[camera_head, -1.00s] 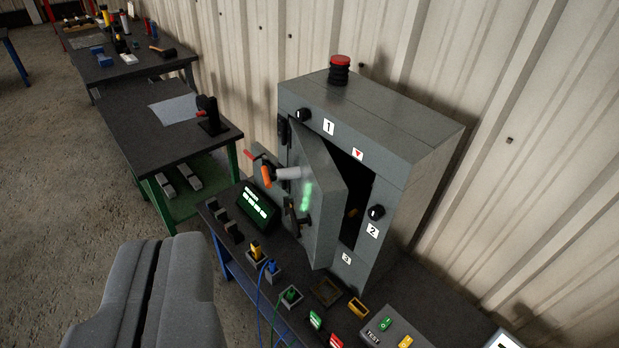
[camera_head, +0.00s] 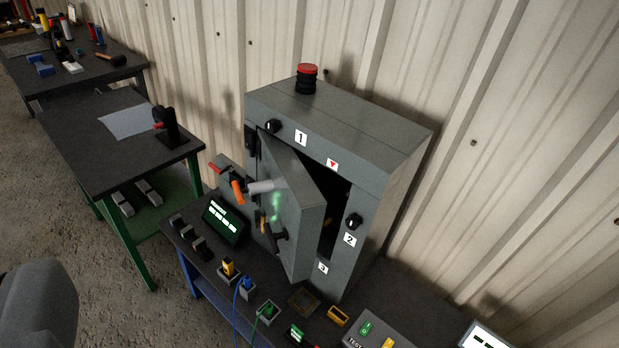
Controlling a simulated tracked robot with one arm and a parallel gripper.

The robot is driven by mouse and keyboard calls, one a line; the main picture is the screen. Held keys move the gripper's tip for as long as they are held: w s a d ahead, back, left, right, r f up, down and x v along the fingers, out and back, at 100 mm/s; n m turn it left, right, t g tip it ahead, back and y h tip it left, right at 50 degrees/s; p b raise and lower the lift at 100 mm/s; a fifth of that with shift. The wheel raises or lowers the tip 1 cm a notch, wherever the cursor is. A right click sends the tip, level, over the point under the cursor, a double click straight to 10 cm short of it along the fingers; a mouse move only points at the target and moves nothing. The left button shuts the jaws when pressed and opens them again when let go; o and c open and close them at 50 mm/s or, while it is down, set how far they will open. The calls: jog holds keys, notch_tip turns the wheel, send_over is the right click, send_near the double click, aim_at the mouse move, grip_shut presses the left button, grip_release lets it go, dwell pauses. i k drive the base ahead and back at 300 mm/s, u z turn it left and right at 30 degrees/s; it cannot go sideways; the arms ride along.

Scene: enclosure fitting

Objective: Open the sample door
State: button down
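The grey cabinet (camera_head: 350,130) stands on the dark bench against the corrugated wall. Its grey door (camera_head: 301,222) is hinged on the left and stands partly open, swung outward. A dark gap (camera_head: 334,210) shows between the door's free edge and the right side of the frame. The door's front has a dark handle (camera_head: 270,232) low down and a green glow. A pale cylinder with an orange part (camera_head: 238,191) is in front of the door; I cannot tell if it touches. My gripper's fingers are not in view, and nothing is seen touching the door.
A red button (camera_head: 306,72) tops the cabinet. A small green-lit display (camera_head: 225,220) stands left of the door. Coloured plugs with cables (camera_head: 246,286), a yellow-rimmed box (camera_head: 338,316) and a test box (camera_head: 375,333) line the bench front. Another table (camera_head: 110,125) stands left.

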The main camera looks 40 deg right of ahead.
aim_at(290, 200)
jog(key=i, duration=0.85)
jog(key=z, duration=0.05)
